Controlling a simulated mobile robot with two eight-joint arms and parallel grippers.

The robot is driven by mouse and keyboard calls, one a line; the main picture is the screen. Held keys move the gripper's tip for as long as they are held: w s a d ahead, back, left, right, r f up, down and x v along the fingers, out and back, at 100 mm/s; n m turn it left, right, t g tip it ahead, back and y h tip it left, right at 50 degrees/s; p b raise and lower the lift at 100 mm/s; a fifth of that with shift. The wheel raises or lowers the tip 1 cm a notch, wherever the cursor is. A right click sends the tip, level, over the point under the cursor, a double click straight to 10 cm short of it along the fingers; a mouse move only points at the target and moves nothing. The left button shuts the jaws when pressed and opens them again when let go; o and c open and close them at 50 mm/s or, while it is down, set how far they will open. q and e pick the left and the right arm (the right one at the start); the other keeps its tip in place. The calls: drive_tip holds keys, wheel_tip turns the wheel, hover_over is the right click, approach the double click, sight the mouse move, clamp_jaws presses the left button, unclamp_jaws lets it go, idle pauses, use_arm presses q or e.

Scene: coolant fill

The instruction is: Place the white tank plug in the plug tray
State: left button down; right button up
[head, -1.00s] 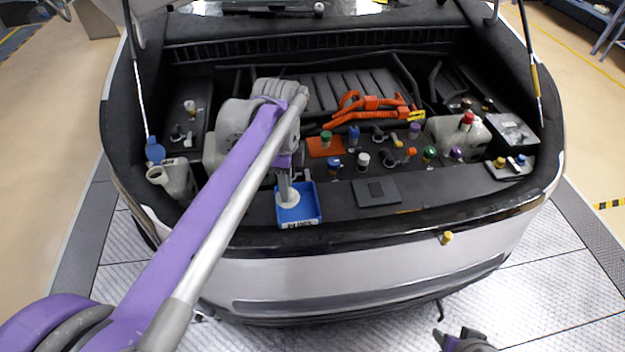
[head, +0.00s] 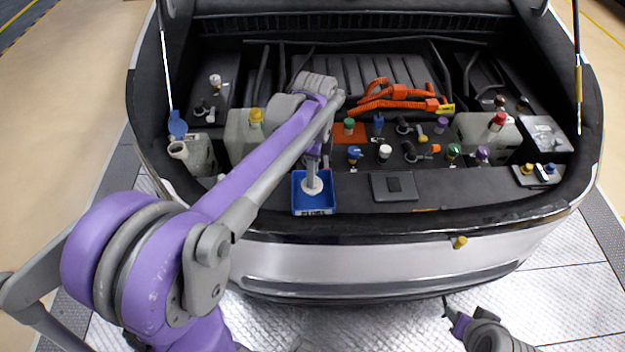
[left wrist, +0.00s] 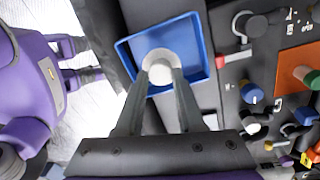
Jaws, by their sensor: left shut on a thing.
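The white tank plug (head: 313,186) is between the fingertips of my left gripper (head: 313,178), which is shut on it.
A grey pad (head: 394,188) lies right of the tray. Several coloured caps and fittings stand behind it, with orange cables (head: 400,97) further back. An open-necked white tank (head: 198,155) with a blue cap (head: 177,126) stands at the left. The bumper edge runs just in front.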

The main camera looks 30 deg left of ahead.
use_arm(q)
drive_tip(key=shift+f, duration=1.65)
drive_tip(key=shift+f, duration=0.15)
drive_tip(key=c, duration=0.5)
unclamp_jaws()
wheel_tip(320, 180, up, 12)
drive_tip(key=w+f, duration=0.1)
drive_tip(key=s+d+f+n+t, duration=0.2)
drive_tip(key=s+f+n, duration=0.1)
drive_tip(key=s+n, duration=0.2)
drive_tip(key=s+d+f+n+t, duration=0.2)
drive_tip(key=s+f+n, duration=0.1)
drive_tip(key=s+n, duration=0.1)
drive_tip(key=s+d+f+n+t, duration=0.2)
drive_tip(key=s+f+n, duration=0.1)
drive_tip(key=s+n, duration=0.2)
drive_tip(key=shift+s+d+f+n+t+p, duration=0.3)
drive_tip(key=shift+s+f+t+p, duration=0.1)
drive_tip(key=shift+s, duration=0.1)
